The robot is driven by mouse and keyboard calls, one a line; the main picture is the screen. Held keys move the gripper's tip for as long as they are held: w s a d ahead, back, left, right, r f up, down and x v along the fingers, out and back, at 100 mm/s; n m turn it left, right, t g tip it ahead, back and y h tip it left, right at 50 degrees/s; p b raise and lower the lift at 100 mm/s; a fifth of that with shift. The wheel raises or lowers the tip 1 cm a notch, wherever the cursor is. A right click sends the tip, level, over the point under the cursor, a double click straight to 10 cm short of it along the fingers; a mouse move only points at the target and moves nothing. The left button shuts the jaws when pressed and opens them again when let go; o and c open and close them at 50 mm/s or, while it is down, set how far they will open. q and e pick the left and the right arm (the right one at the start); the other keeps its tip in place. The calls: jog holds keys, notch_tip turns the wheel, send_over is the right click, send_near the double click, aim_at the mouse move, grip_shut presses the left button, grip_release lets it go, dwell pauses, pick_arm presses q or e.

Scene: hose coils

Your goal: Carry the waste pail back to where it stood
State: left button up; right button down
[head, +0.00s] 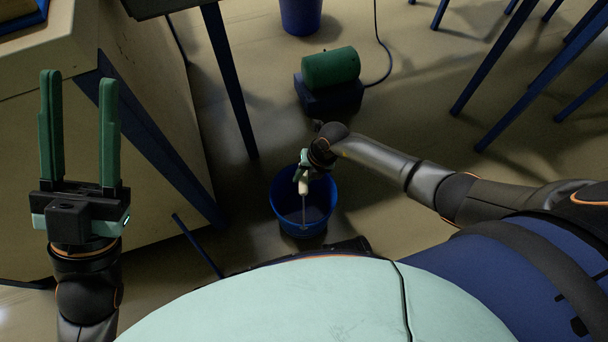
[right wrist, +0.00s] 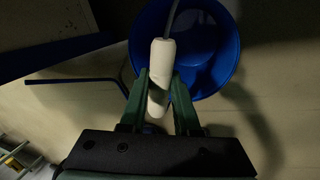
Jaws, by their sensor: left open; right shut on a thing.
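The waste pail is a blue open bucket (head: 285,213) low in front of me in the head view, on or close to the floor; I cannot tell which. My right gripper (head: 303,180) is over its rim, shut on the pale grip of the pail's handle (right wrist: 162,55). In the right wrist view the blue pail (right wrist: 228,50) hangs or stands beyond the fingers, its mouth partly covered by the grip. My left gripper (head: 80,125) is open and empty, raised at the left with its fingers pointing up.
A green motor-like machine (head: 330,68) with a dark base and a cable stands behind the pail. Another blue bucket (head: 300,14) is at the top. Blue table legs (head: 230,85) stand left and at the upper right. A large bench or cabinet (head: 150,180) fills the left side.

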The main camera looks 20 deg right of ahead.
jog(key=shift+w+r, duration=0.15)
jog(key=c, duration=0.6)
grip_release()
jog(key=shift+o, duration=0.2)
jog(key=shift+s+f, duration=0.2)
